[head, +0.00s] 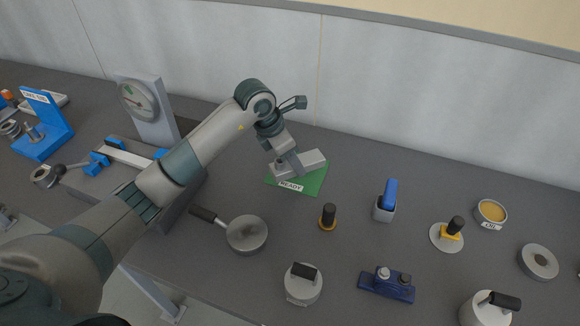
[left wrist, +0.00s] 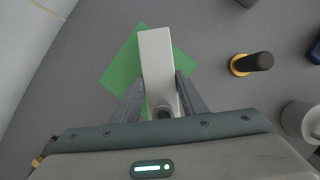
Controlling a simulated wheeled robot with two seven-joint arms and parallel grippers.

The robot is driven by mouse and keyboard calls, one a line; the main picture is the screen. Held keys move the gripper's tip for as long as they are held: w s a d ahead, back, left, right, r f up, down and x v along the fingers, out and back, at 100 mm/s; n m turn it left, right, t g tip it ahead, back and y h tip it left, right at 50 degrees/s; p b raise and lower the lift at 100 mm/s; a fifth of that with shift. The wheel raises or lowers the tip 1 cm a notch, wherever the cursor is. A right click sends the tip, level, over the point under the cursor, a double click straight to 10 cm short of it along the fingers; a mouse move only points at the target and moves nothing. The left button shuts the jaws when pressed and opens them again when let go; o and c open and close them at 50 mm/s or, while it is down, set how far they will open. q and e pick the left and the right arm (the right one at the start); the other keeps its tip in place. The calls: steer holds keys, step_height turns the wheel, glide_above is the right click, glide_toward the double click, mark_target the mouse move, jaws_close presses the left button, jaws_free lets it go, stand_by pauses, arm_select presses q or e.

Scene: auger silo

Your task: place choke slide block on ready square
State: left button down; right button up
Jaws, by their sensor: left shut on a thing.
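The choke slide block (head: 312,159) is a light grey oblong block over the green ready square (head: 311,182), which carries a "READY" label at its front edge. My left gripper (head: 289,170) is shut on the block. In the left wrist view the block (left wrist: 156,60) lies between the two fingers (left wrist: 158,100), and the green square (left wrist: 122,65) shows on both sides of it. I cannot tell whether the block touches the square. My right gripper is not in view.
A round pan with a black handle (head: 246,234) stands front left of the square. A black-and-orange knob piece (head: 328,217) and a blue-handled block (head: 386,200) stand to the right. A dial gauge (head: 139,101) stands at the left, behind my arm. The wall is behind.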

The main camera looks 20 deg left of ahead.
mark_target(287, 163)
arm_select(q)
steer(key=shift+a+f, duration=0.25)
steer(key=shift+a, duration=0.25)
steer(key=shift+f+p, duration=0.95)
steer(key=shift+f, duration=1.05)
steer(key=shift+f, duration=0.15)
steer(key=c, duration=1.1)
jaws_free()
steer(key=shift+s, duration=0.1)
